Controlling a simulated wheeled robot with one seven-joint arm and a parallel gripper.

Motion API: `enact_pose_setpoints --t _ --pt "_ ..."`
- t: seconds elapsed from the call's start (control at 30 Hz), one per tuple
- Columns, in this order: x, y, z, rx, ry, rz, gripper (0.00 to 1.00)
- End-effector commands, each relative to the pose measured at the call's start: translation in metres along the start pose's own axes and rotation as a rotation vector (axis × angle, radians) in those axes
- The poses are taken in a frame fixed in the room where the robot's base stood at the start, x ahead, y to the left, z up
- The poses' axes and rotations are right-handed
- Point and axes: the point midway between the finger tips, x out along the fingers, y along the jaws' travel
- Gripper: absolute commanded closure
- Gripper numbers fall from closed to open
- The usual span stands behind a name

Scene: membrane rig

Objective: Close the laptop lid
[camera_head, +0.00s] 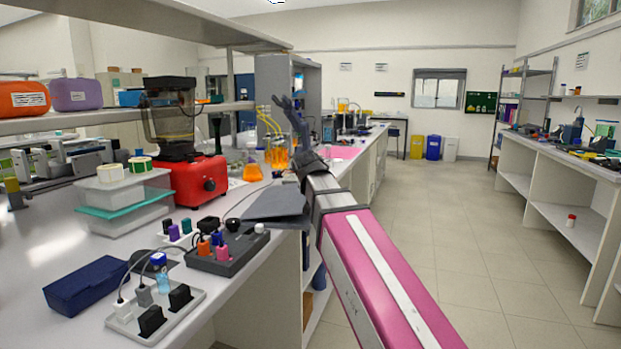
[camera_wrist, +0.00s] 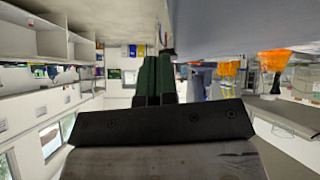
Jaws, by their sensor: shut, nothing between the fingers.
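A dark grey flat slab, which looks like the laptop (camera_head: 276,204), lies near the front edge of the left bench in the head view. Its screen and keys do not show, and I cannot tell how far its lid stands open. My pink arm reaches past its right side, with my dark wrist beyond it. In the wrist view my gripper (camera_wrist: 155,62) has its dark green fingers together and empty. I cannot make out the laptop in the wrist view.
On the left bench (camera_head: 75,282) are a grey socket box (camera_head: 227,256), a pale switch plate (camera_head: 155,312), a navy case (camera_head: 86,285) and a red blender (camera_head: 197,180). Orange flasks (camera_head: 253,172) stand behind the slab. The floor aisle (camera_head: 480,240) to the right is clear.

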Motion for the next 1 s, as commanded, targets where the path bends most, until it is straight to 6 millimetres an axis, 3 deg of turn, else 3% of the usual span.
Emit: enact_pose_setpoints --t 0.2,0.4,1.0 --pt "0.019 0.003 0.021 0.078 -0.001 -0.077 1.0" --pt "0.028 0.002 0.028 0.115 0.001 -0.114 1.0" --pt "0.032 0.002 0.033 0.122 -0.002 -0.124 1.0"
